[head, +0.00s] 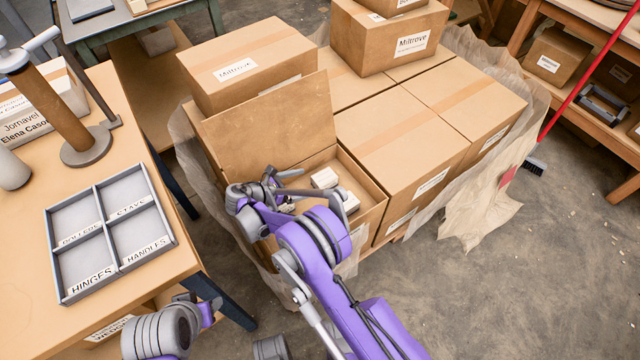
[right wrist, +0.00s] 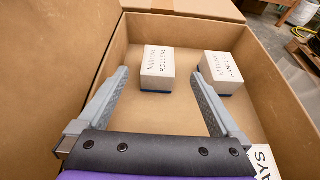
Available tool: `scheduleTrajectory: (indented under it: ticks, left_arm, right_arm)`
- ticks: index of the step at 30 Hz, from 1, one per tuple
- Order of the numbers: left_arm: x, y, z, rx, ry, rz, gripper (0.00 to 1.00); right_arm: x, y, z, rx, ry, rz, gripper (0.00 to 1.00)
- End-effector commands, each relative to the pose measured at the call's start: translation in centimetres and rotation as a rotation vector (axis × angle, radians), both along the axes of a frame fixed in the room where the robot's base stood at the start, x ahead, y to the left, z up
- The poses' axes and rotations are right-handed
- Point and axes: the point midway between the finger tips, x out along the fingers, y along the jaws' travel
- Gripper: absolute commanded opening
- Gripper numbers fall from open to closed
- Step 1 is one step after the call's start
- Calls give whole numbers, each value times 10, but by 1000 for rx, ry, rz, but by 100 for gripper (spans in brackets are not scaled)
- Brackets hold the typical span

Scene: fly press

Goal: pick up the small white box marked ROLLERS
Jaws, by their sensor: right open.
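The small white box marked ROLLERS (right wrist: 157,66) stands on the floor of the open carton (right wrist: 190,113), label up, with a dark blue band at its base. In the head view it appears to be the farther white box (head: 325,178). My right gripper (right wrist: 160,74) is inside the carton, open and empty. In the wrist view its fingers lie either side of the ROLLERS box, with the box beyond the tips and apparently untouched. In the head view the right gripper (head: 284,190) is partly hidden by its arm. My left gripper is not clearly visible; only left arm links show at bottom left.
A HANDLES box (right wrist: 224,72) stands right of ROLLERS; another box, label ending "AYS" (right wrist: 264,162), is near the right finger. The raised flap (head: 265,120) and carton walls bound the space. A four-part labelled tray (head: 107,230) lies on the left table (head: 178,255).

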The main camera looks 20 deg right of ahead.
Motion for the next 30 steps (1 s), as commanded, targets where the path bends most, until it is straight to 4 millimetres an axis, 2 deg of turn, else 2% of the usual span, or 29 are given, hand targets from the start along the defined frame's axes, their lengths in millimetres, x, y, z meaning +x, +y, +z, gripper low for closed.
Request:
scheduleTrajectory:
  ticks: [4,12,19,26,30]
  left_arm:
    - [0,0,-1,0,1,0,50]
    - [0,0,-6,0,2,0,50]
    - [1,0,-8,0,3,0,50]
    - [1,0,-13,0,5,0,50]
    - [1,0,-13,0,5,0,50]
  right_arm:
    - [3,-7,-6,-10,5,1,100]
    - [15,-43,-22,-8,5,1,100]
    - [22,-59,-28,-8,4,0,100]
    - [33,-89,-41,-7,4,0,100]
    - [35,-94,-43,-7,4,4,100]
